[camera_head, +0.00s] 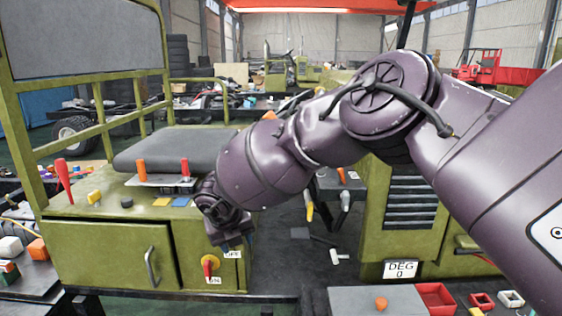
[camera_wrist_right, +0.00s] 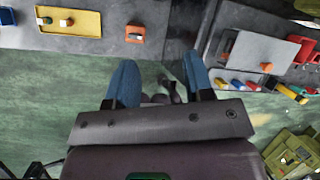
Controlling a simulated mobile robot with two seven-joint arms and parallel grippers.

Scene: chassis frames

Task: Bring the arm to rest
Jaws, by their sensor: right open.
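My right arm (camera_head: 270,165) reaches in from the right of the head view, across the green vehicle frame. Its right gripper (camera_head: 230,245) points down beside the red rotary switch with the ON and OFF labels. In the wrist view the two blue fingers of the right gripper (camera_wrist_right: 161,82) are apart with nothing between them. The right gripper looks down past a table edge to the green floor. My left gripper does not show.
The red switch (camera_head: 208,265) is on the green cabinet (camera_head: 110,253). Red and orange levers (camera_head: 185,168) stand on its top. A DEG 0 sign (camera_head: 400,269) hangs at right. A yellow tray (camera_wrist_right: 85,23) and grey plate (camera_wrist_right: 250,48) lie on tables.

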